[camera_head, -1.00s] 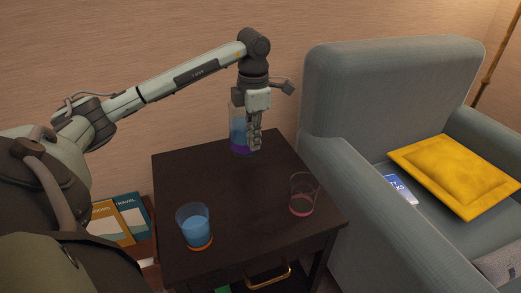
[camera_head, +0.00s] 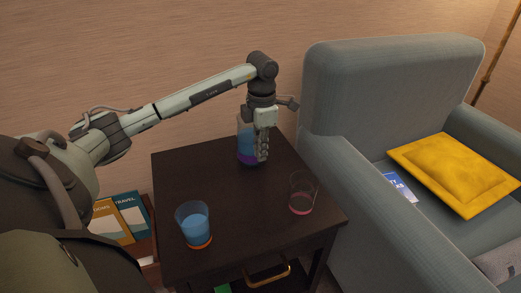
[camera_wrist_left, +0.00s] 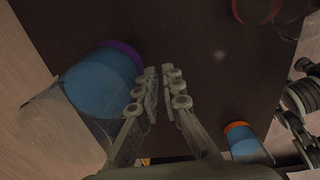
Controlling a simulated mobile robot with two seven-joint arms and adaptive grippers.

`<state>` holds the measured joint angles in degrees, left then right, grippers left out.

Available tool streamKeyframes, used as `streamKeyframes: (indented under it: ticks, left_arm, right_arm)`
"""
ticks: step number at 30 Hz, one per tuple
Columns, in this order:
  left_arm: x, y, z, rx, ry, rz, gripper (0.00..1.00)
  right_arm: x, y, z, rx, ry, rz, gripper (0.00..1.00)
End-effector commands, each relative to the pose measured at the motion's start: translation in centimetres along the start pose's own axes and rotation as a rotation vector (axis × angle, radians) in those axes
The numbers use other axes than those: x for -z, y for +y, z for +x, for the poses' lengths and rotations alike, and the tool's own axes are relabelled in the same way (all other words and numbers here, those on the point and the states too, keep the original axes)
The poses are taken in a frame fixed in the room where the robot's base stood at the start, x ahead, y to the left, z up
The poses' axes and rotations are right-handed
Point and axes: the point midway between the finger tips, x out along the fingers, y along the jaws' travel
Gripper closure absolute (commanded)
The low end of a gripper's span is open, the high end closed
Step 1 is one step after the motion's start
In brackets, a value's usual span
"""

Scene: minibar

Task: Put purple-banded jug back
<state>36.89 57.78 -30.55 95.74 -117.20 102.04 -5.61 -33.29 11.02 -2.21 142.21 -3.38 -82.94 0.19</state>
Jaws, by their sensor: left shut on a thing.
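The purple-banded jug (camera_head: 243,146) is clear, with blue liquid and a purple band near its base. It is upright at the back of the dark side table (camera_head: 200,185); I cannot tell whether its base touches the top. My left gripper (camera_head: 262,157) points down at the jug's right side, its fingers shut at that side and partly covering it. In the left wrist view the jug (camera_wrist_left: 97,82) lies left of the fingers (camera_wrist_left: 148,78); the part between them is hard to make out. My right gripper is not in view.
An orange-based glass of blue liquid (camera_head: 194,224) stands at the table's front left. A glass with a little red liquid (camera_head: 301,204) stands at the right. A grey armchair (camera_head: 385,95) is close on the right. The table's middle is clear.

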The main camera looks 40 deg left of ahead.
Motion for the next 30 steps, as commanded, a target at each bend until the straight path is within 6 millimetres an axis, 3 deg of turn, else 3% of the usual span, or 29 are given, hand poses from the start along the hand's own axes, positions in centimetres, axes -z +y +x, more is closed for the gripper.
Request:
streamKeyframes:
  ticks: [5, 6, 10, 23, 30]
  left_arm:
    - [-0.1, 0.1, -0.1, -0.003, -0.004, -0.001, 1.0]
    - [0.0, 0.0, 0.1, 0.0, 0.0, 0.0, 0.88]
    - [0.0, 0.0, 0.1, 0.0, 0.0, 0.0, 0.72]
    - [0.0, 0.0, -0.2, 0.0, 0.0, -0.001, 0.72]
    - [-0.1, 0.1, -5.0, -0.003, -0.005, 0.0, 0.72]
  right_arm:
    - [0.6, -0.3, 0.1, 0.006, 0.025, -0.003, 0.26]
    - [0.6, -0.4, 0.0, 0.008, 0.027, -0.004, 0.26]
    - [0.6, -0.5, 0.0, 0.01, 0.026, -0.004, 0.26]
    - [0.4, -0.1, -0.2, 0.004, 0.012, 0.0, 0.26]
    - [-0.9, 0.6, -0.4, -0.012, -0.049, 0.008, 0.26]
